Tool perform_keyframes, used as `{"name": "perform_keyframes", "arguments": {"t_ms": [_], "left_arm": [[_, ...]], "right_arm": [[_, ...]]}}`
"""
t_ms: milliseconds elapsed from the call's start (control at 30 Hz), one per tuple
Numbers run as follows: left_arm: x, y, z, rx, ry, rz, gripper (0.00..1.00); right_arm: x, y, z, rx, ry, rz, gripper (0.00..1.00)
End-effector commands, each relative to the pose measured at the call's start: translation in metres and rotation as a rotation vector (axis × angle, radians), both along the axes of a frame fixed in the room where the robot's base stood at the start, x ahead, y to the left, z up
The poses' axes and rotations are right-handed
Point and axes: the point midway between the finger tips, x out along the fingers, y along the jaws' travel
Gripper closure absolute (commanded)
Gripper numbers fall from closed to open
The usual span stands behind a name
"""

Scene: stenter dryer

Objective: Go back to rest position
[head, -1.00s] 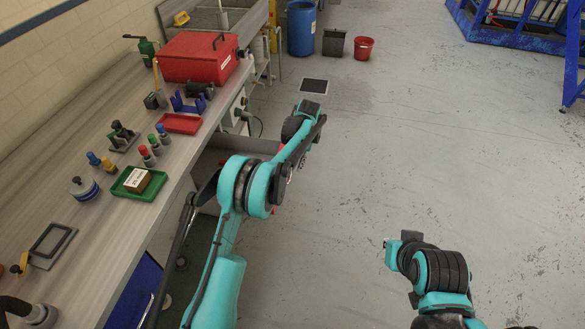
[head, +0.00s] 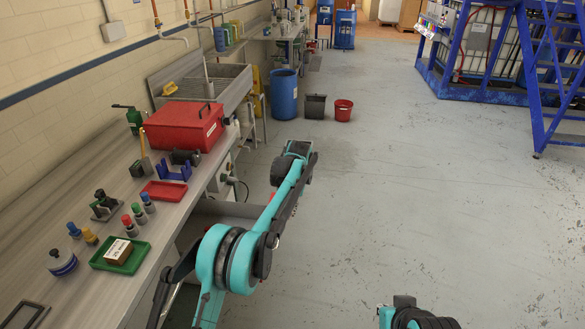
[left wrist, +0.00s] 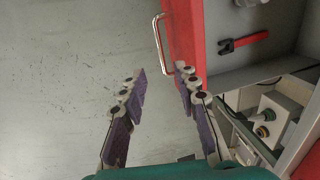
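My left arm extends from the bottom of the head view out over the floor beside the workbench (head: 98,222). Its gripper is hidden there. In the left wrist view my left gripper (left wrist: 161,78) is open, with nothing between its two purple-padded fingers. An open drawer with a red front (left wrist: 187,38) and a metal handle (left wrist: 161,45) is close beyond the right finger; I cannot tell if they touch. A red-and-black tool (left wrist: 243,42) lies in the drawer. Only part of my right arm shows at the bottom of the head view; its gripper is out of sight.
The bench holds a red toolbox (head: 184,130), a red tray (head: 164,191), a green tray with a brown box (head: 118,252) and several small bottles. A blue barrel (head: 284,95), dark bin (head: 315,106) and red bucket (head: 343,110) stand beyond.

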Motion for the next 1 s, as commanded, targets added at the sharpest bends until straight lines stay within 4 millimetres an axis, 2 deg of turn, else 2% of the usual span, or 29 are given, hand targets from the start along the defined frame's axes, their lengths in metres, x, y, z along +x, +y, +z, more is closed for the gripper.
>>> {"name": "perform_keyframes", "arguments": {"t_ms": [167, 267, 367, 500, 700, 833, 1000], "left_arm": [[-0.006, 0.004, 0.013, -0.008, -0.013, 0.0, 0.69], [-0.018, 0.012, 0.037, -0.024, -0.043, -0.002, 0.69], [-0.04, 0.024, 0.069, -0.045, -0.089, -0.004, 0.69], [-0.079, 0.041, 0.107, -0.077, -0.159, -0.006, 0.69], [-0.147, 0.062, 0.143, -0.117, -0.262, -0.007, 0.69], [-0.197, 0.074, 0.153, -0.138, -0.329, -0.007, 0.69], [-0.262, 0.086, 0.149, -0.163, -0.42, -0.004, 0.69]], "right_arm": [[0.0, 0.0, 0.0, 0.0, 0.0, 0.0, 1.0], [0.0, 0.0, 0.0, 0.0, 0.0, 0.0, 1.0], [0.0, 0.0, 0.0, 0.0, 0.0, 0.0, 1.0], [0.0, 0.0, 0.0, 0.0, 0.0, 0.0, 1.0], [0.0, 0.0, 0.0, 0.0, 0.0, 0.0, 1.0], [0.0, 0.0, 0.0, 0.0, 0.0, 0.0, 1.0], [0.0, 0.0, 0.0, 0.0, 0.0, 0.0, 1.0]]}}
